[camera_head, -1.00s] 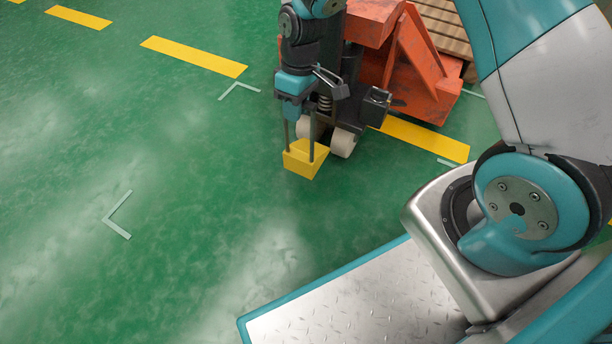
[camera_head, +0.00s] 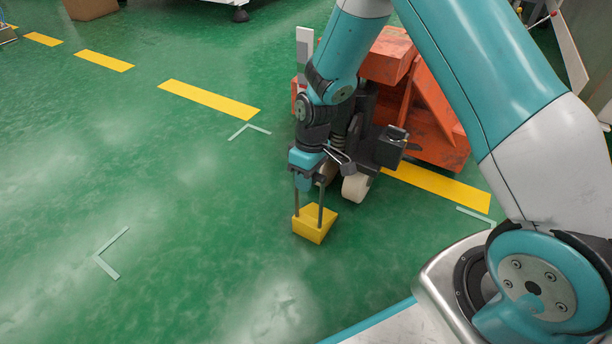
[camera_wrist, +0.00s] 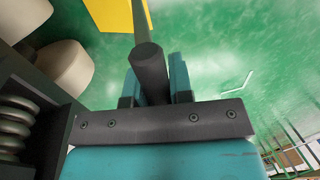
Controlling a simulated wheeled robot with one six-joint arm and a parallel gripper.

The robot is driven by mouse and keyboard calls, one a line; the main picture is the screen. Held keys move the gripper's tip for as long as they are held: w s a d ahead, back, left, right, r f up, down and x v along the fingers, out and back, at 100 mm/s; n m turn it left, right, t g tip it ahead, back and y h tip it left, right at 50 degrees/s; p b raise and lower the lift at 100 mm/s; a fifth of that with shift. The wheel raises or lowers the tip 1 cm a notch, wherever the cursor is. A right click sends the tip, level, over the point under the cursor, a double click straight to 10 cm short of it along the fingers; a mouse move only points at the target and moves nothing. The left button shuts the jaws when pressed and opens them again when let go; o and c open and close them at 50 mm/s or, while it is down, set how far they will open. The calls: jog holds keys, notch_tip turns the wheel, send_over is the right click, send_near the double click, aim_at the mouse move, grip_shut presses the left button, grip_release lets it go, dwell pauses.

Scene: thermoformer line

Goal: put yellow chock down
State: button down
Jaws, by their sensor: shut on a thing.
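The yellow chock (camera_head: 314,225) is a small wedge block at the end of my arm in the head view. In the wrist view, the chock (camera_wrist: 110,18) shows only in part at the top edge, beyond a finger.
The orange pallet truck (camera_head: 430,120) stands right behind my gripper, its white wheel (camera_head: 356,187) close to the chock. White corner marks (camera_head: 112,252) and yellow dashes (camera_head: 208,100) lie on the floor. The floor to the left is clear.

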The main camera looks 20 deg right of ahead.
jog(key=c, duration=1)
grip_release()
notch_tip(320, 180, up, 20)
jog(key=s+p, duration=0.2)
jog(key=p, duration=0.6)
jog(key=s+a+r, duration=0.2)
jog(key=s+r, duration=0.3)
jog(key=s, duration=0.2)
jog(key=s+a+r+y, duration=0.1)
jog(key=s+r, duration=0.4)
jog(key=s, duration=0.2)
jog(key=s+a+r+t+y, duration=0.1)
jog(key=s+a+r, duration=0.1)
jog(key=s+r, duration=0.3)
jog(key=shift+s+a+r, duration=0.15)
jog(key=shift+s+r, duration=0.05)
jog(key=shift+s, duration=0.3)
jog(key=shift+s+a+r, duration=0.15)
jog(key=shift+s, duration=0.3)
